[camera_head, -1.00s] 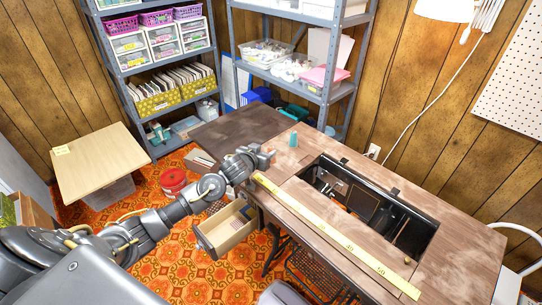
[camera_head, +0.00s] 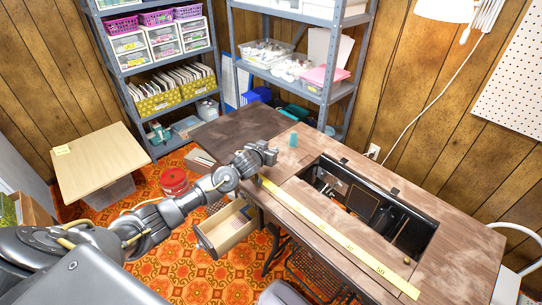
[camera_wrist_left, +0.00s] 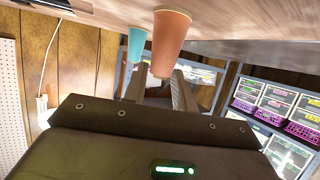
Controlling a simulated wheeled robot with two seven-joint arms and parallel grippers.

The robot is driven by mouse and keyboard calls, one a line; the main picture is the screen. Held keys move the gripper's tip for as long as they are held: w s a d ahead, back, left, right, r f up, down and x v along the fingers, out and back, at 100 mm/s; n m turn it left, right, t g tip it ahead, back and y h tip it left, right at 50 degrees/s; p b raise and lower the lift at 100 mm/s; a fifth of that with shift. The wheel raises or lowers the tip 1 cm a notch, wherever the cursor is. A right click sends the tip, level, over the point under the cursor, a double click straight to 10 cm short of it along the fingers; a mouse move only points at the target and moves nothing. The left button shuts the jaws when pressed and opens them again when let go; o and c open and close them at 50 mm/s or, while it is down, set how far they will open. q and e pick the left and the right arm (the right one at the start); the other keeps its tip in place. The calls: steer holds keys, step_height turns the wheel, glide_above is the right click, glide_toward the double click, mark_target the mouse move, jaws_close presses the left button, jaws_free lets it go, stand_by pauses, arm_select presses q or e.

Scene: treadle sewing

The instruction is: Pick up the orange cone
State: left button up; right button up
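The orange cone (camera_wrist_left: 171,38) shows in the left wrist view, which is upside down. It stands on the wooden table top with its narrow end up, ahead of my left gripper's fingers and roughly in line with the gap between them. In the head view the cone is hidden behind my left gripper (camera_head: 268,153). That gripper (camera_wrist_left: 159,90) is open, its two fingers apart, low over the near left part of the table. I cannot tell whether a finger touches the cone. My right gripper is in neither view.
A teal cone (camera_head: 293,139) stands close by on the table, also seen in the wrist view (camera_wrist_left: 137,45). A yellow measuring tape (camera_head: 335,238) lies along the front. The sewing well (camera_head: 400,237) is open at right. A drawer (camera_head: 228,226) hangs open below.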

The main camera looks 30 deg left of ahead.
arm_select(q)
steer(key=c, duration=0.4)
steer(key=shift+r, duration=0.15)
steer(key=shift+r, duration=0.6)
steer(key=s+d+r, duration=0.1)
steer(key=s+r, duration=0.6)
steer(key=s, duration=0.2)
steer(key=s+d+r+p, duration=0.1)
steer(key=s+r, duration=0.3)
steer(key=shift+s+d+r, duration=0.3)
steer(key=shift+s, duration=0.1)
